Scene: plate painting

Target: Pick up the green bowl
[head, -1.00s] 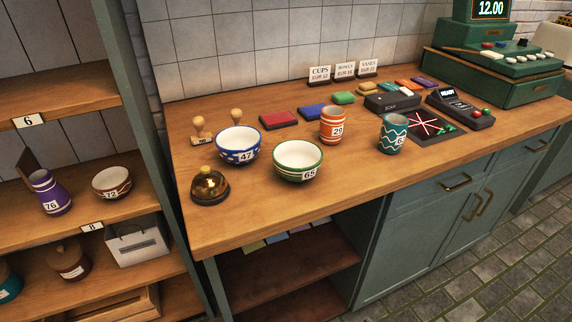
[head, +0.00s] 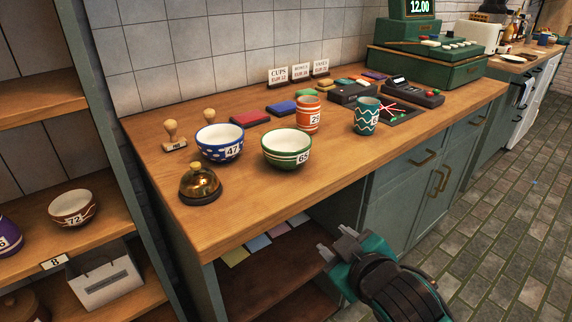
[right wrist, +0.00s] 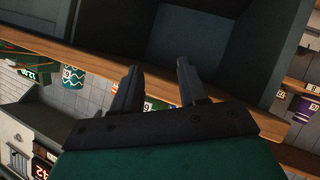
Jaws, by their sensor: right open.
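The green bowl (head: 287,150), with white bands and a tag reading 65, stands upright on the wooden counter in the head view. It sits right of the blue bowl (head: 219,143) tagged 47 and in front of the orange cup (head: 307,114). My right gripper (head: 334,244) is open and empty, in front of the counter and below its top, apart from the bowl. In the right wrist view its two dark fingers (right wrist: 156,88) are spread, with the counter edge behind them. My left gripper is not in view.
A brass bell (head: 200,184) stands at the counter's front left. A teal cup (head: 367,116) stands to the right, and stamps (head: 172,134) stand behind the bell. The counter's front edge overhangs open shelves. A shelf unit with a brown bowl (head: 73,207) is at left.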

